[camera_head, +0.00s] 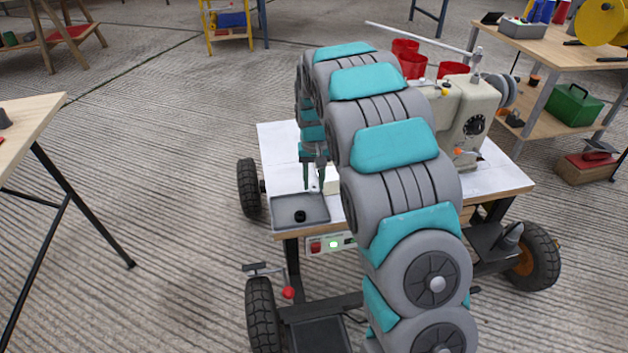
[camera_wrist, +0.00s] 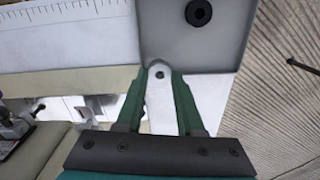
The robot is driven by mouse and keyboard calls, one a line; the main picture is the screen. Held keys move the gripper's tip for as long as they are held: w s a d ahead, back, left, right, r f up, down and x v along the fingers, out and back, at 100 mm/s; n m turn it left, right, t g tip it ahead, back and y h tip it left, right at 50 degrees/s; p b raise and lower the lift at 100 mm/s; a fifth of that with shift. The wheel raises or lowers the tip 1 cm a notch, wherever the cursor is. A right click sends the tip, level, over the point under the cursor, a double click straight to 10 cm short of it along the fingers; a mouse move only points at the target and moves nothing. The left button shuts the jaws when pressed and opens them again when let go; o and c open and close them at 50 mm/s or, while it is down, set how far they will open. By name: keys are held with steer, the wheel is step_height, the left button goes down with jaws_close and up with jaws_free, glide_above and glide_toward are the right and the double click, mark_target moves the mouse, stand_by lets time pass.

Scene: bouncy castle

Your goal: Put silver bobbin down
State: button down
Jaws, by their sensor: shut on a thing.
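My gripper (camera_head: 314,187) points down over the front left of the white sewing table (camera_head: 285,160), beside the grey tray (camera_head: 318,204). In the wrist view the fingertips lie just at the edge of the tray (camera_wrist: 228,45). A black round bobbin-like piece (camera_head: 300,216) lies in the tray, and it also shows in the wrist view (camera_wrist: 198,12). I cannot tell the height of the held piece above the table.
A cream sewing machine (camera_head: 455,115) stands at the table's right, with red cups (camera_head: 412,66) behind. My arm hides the table's middle. A wooden table (camera_head: 25,130) is at the left. A workbench with a green box (camera_head: 572,106) on its shelf stands at the right.

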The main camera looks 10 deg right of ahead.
steer(key=shift+f, duration=0.75)
steer(key=c, duration=0.5)
jaws_free()
steer(key=shift+r, duration=0.1)
